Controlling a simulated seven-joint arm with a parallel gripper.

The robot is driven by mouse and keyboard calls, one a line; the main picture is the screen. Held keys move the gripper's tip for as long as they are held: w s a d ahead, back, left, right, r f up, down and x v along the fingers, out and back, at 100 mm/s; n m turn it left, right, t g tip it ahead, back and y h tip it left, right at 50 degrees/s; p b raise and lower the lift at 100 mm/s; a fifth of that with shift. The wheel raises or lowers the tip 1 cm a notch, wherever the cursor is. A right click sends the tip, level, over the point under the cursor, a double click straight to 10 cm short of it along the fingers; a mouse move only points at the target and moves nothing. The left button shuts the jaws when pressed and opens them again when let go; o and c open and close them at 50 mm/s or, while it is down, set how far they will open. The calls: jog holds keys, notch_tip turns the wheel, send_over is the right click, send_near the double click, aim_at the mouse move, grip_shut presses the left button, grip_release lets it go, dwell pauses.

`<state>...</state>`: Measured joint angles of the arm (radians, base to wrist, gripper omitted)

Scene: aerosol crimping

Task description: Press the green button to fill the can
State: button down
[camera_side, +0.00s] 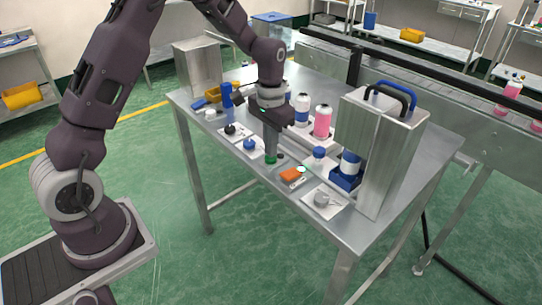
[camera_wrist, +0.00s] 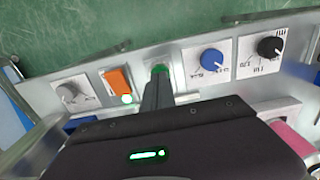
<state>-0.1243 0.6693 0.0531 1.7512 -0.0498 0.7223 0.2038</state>
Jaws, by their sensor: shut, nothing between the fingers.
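The green button (camera_side: 270,161) is on the front control strip of the metal table. It also shows in the wrist view (camera_wrist: 160,69), partly covered by my fingers. My gripper (camera_side: 271,154) is shut and empty, pointing down with its fingertips at the green button; in the wrist view the shut fingers (camera_wrist: 158,80) overlap the button's near edge. I cannot tell whether the button is pressed in. A blue-and-white can (camera_side: 350,164) stands in a blue holder (camera_side: 343,181) in the metal machine (camera_side: 393,145) at the right.
An orange switch (camera_side: 291,175) with a lit lamp (camera_side: 301,169) sits right of the button. A grey knob (camera_side: 322,198) is further right; blue (camera_side: 249,144) and black (camera_side: 230,129) knobs are left. A pink bottle (camera_side: 322,123) stands behind. A conveyor (camera_side: 430,98) runs along the back.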

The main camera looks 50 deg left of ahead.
jog(key=shift+f, duration=0.65)
dwell(0.4)
notch_tip(320, 180, up, 11)
dwell(1.0)
jog(key=s+d+r+t, duration=0.2)
jog(key=s+r, duration=0.4)
jog(key=s, duration=0.1)
jog(key=s+d+r+t, duration=0.1)
jog(key=s+d+r, duration=0.2)
jog(key=s+r, duration=0.3)
jog(key=s+d+f+t, duration=0.1)
jog(key=s+f+t, duration=0.1)
jog(key=s, duration=1.2)
jog(key=shift+d+f+t, duration=0.2)
jog(key=shift+d+t, duration=0.1)
